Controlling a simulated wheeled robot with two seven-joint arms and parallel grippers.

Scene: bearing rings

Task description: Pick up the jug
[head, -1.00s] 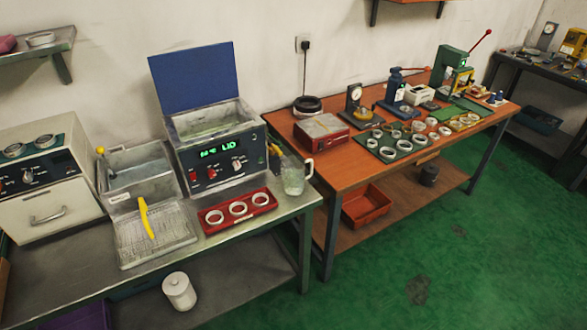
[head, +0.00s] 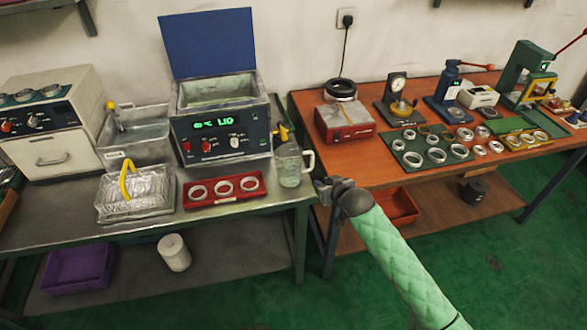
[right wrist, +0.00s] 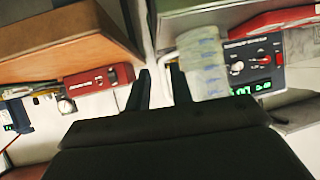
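The clear jug (head: 289,165) stands upright at the right end of the metal bench, its handle facing right. My right gripper (head: 325,188) is just right of the jug, near the bench corner, with a gap to the handle in the head view. In the right wrist view the two dark fingers (right wrist: 160,90) are spread with nothing visible between them. The jug (right wrist: 205,65) shows there just beyond the right finger, and its handle lies near the gap. My left gripper is not in view.
A red tray of rings (head: 223,200) sits left of the jug, and the ultrasonic cleaner (head: 220,143) with its blue lid stands behind. A spray-like yellow-topped item stands close behind the jug. The orange bench (head: 345,160) with a red box (head: 344,122) is right of the gap.

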